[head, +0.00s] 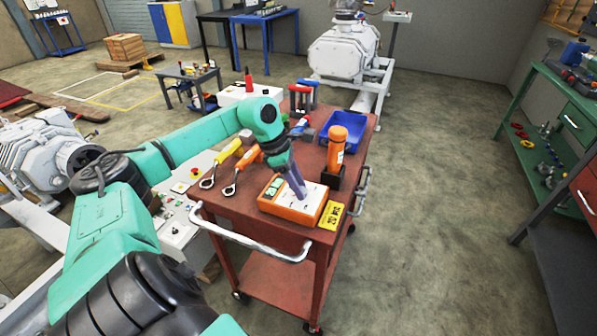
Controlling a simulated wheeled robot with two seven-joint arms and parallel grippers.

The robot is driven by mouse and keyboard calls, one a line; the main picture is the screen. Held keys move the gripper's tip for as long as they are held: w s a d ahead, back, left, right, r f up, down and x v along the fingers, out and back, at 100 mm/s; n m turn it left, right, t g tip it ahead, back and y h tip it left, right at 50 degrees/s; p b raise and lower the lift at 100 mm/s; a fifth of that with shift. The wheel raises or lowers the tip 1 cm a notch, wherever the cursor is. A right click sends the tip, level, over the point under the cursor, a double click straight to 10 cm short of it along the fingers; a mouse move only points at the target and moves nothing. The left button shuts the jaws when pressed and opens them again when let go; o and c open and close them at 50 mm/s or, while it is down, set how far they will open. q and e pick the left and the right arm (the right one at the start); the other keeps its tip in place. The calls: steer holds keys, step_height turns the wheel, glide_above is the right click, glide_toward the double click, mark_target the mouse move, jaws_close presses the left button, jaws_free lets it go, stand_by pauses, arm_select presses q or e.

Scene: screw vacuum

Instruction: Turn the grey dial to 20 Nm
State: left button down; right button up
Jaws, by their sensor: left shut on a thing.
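An orange box with a pale top face (309,213) sits near the front edge of the red cart, with a small greenish display on its left part. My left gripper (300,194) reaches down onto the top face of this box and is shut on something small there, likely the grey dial. The gripper hides the dial, so its setting cannot be read. A yellow tag with black print (331,215) lies at the right side of the box. My right gripper is not in view.
Floor to the right is clear up to a green workbench (545,90).

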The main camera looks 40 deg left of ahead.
arm_select(q)
steer(key=shift+w+r+m, duration=0.1)
steer(key=shift+m, duration=0.4)
steer(key=shift+p, duration=0.3)
steer(key=shift+c, duration=2.4)
jaws_free()
steer(key=shift+g, duration=0.3)
steer(key=b+v, duration=0.1)
steer(key=v, duration=0.4)
steer(key=shift+a, duration=0.2)
steer(key=p+v, duration=0.1)
steer(key=v, duration=0.8)
steer(key=shift+r+p, duration=0.15)
steer(key=shift+p, duration=0.2)
